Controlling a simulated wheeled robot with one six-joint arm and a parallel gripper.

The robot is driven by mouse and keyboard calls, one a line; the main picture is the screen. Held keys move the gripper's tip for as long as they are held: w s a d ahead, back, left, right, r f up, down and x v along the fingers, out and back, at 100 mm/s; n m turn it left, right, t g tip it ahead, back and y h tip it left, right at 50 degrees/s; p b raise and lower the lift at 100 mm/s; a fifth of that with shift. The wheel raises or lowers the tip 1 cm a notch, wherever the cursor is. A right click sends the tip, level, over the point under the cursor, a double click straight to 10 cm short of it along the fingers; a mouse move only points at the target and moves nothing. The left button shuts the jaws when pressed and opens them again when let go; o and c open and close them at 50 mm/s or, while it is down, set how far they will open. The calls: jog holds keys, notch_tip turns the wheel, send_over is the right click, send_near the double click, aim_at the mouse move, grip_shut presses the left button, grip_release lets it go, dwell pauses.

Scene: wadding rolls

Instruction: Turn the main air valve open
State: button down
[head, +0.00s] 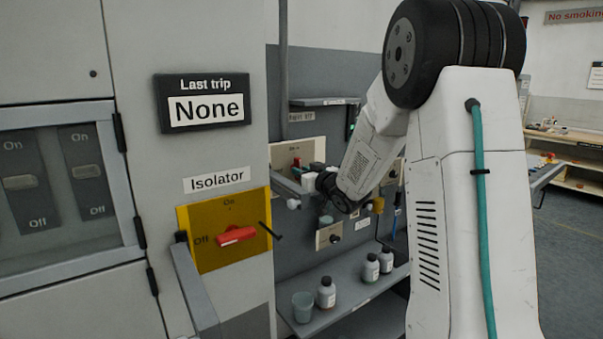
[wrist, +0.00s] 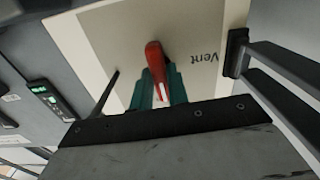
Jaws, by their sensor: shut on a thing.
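A cream panel (wrist: 115,40) with the word "Vent" fills the middle of the wrist view. A red lever handle (wrist: 155,58) stands out from it. My gripper (wrist: 160,78) is shut on the red lever, with a teal finger on either side of it. In the head view the cream panel (head: 283,157) is at the back, and my gripper (head: 318,172) reaches it from the right. The lever's pivot and most markings are hidden by my gripper and arm.
A grey bar on a black mount (wrist: 237,52) runs close to the gripper's right in the wrist view. Below is a shelf (head: 345,312) with several bottles and a cup (head: 302,307). A yellow isolator plate with a red handle (head: 236,235) is at left.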

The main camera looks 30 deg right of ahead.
jog(key=shift+m, duration=0.3)
dwell(0.4)
jog(key=c, duration=1.4)
grip_release()
jog(key=shift+o, duration=0.2)
jog(key=s, duration=0.8)
jog(key=shift+d, duration=0.15)
jog(key=shift+f, duration=0.1)
